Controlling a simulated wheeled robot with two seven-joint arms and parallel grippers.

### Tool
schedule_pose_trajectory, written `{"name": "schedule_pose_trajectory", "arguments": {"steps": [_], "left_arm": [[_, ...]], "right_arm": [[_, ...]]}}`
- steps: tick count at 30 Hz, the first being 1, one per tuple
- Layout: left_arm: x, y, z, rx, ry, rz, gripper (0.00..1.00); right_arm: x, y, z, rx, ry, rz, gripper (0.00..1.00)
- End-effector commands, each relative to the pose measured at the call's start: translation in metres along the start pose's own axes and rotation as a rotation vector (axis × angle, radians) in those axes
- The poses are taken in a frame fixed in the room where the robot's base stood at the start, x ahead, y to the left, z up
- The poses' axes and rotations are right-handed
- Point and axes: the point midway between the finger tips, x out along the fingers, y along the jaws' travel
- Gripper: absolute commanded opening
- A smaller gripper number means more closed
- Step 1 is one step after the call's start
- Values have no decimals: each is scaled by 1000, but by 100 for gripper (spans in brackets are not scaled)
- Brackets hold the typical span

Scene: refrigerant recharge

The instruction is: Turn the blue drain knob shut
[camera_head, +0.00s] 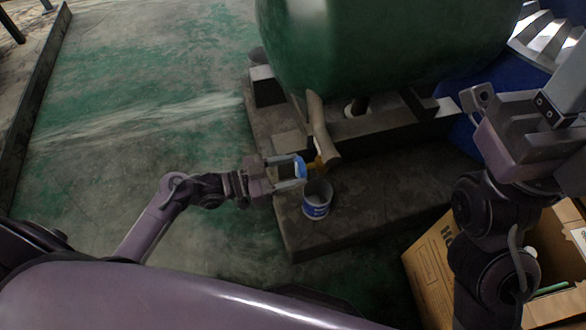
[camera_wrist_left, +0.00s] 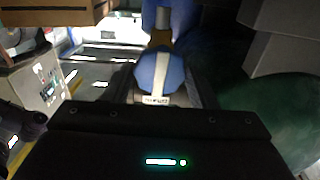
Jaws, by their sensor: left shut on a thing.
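The blue drain knob (camera_head: 300,167) sits at the end of a brass-coloured valve (camera_head: 318,163) below the big green tank (camera_head: 385,40). My left gripper (camera_head: 298,171) reaches in from the left and is shut on the knob, with a finger on either side of it. In the left wrist view the knob (camera_wrist_left: 160,75) shows between the fingers, with a pale band across it. My right gripper (camera_head: 477,100) is at the right of the head view, raised and away from the knob; its jaw opening does not show clearly.
A small bucket (camera_head: 317,199) with a blue label stands on the concrete plinth (camera_head: 350,225) just below the valve. A tan pipe (camera_head: 320,125) comes down beside it. An open cardboard box (camera_head: 432,268) is at the lower right. The green floor at left is clear.

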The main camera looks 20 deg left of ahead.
Motion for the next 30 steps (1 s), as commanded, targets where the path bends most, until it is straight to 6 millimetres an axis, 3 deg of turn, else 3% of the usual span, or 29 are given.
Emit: {"name": "schedule_pose_trajectory", "arguments": {"steps": [4, 12, 23, 30], "left_arm": [[0, 0, 1, 35, 0, 1, 25], [-1, 0, 1, 363, 1, 1, 25], [0, 0, 0, 418, 2, 2, 25], [0, 0, 1, 712, 3, 2, 25]], "right_arm": [[-5, 0, 0, -1, -4, -1, 36], [-17, -1, 0, -1, -3, -1, 36], [-18, -2, 0, 0, -3, -1, 36], [-32, -3, 0, 0, -3, -1, 36]]}}
